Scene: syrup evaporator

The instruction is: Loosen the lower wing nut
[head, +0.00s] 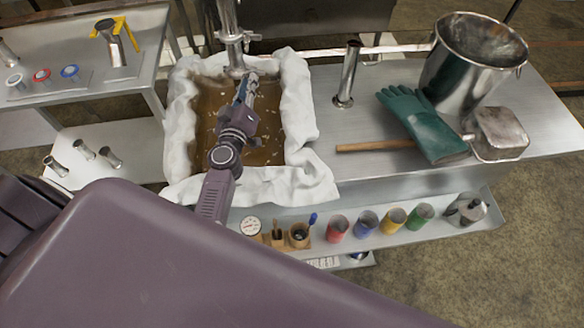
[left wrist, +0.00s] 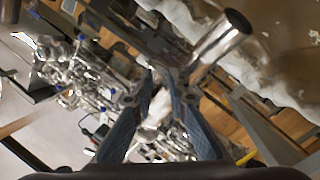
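A steel standpipe (head: 229,20) rises at the back of the cloth-lined syrup pan, with a clamp (head: 232,38) around it. My left gripper (head: 249,80) reaches over the pan, its fingertips close to the lower end of the pipe. In the left wrist view the pipe (left wrist: 222,38) slants in front of the fingers. The two blue-grey fingers of my left gripper (left wrist: 160,77) stand a little apart, with a narrow gap between the tips. I cannot make out the lower wing nut clearly; whether the fingers touch it cannot be told. My right gripper is not in view.
White cloth (head: 296,100) lines the pan of brown liquid (head: 272,135). On the right bench are a short steel pipe (head: 347,75), a bucket (head: 470,65), green gloves (head: 425,125) and a mallet (head: 499,135). Coloured cups (head: 393,219) line the front shelf.

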